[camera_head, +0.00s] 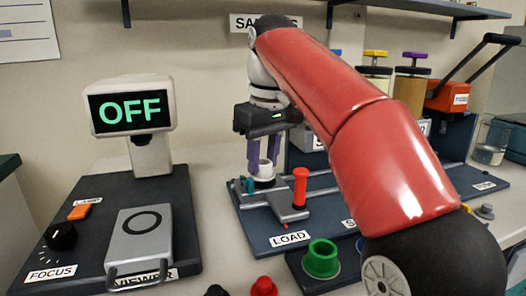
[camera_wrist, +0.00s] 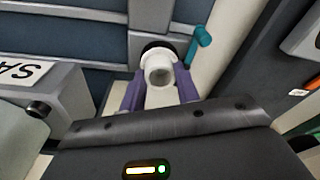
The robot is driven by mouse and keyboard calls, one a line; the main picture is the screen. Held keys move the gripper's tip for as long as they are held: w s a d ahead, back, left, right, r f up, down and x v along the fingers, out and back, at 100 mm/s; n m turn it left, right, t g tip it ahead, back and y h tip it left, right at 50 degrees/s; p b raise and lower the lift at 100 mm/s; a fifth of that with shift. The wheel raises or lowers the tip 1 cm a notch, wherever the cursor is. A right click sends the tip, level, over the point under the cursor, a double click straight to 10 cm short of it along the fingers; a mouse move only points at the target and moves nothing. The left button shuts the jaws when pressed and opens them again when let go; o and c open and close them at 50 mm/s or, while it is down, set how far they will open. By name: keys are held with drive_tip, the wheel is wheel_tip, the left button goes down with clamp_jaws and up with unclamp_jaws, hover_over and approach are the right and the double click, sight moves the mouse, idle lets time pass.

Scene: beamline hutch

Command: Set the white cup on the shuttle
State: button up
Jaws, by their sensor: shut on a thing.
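My gripper (camera_head: 266,163) points down, its two purple fingers shut on the white cup (camera_head: 266,171). In the wrist view, the cup (camera_wrist: 159,70) sits upright between the fingers, its round opening facing the camera. The shuttle (camera_head: 288,206) is a grey carriage with an upright red handle, on the rails behind the LOAD label. The cup is at the shuttle's far left end, beside a small teal part (camera_head: 248,185). A dark round shape (camera_wrist: 157,46) shows just behind the cup in the wrist view. I cannot tell whether the cup's underside touches the shuttle.
On the left stand a screen reading OFF (camera_head: 130,111) and a grey viewer box (camera_head: 139,237) with a front handle. A green ring (camera_head: 321,259) and a red knob (camera_head: 264,287) are near the front. My arm hides much of the right side.

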drive_tip(key=shift+f+b, duration=0.4)
drive_tip(key=shift+f, duration=0.2)
idle(0.6)
drive_tip(key=o, duration=1.1)
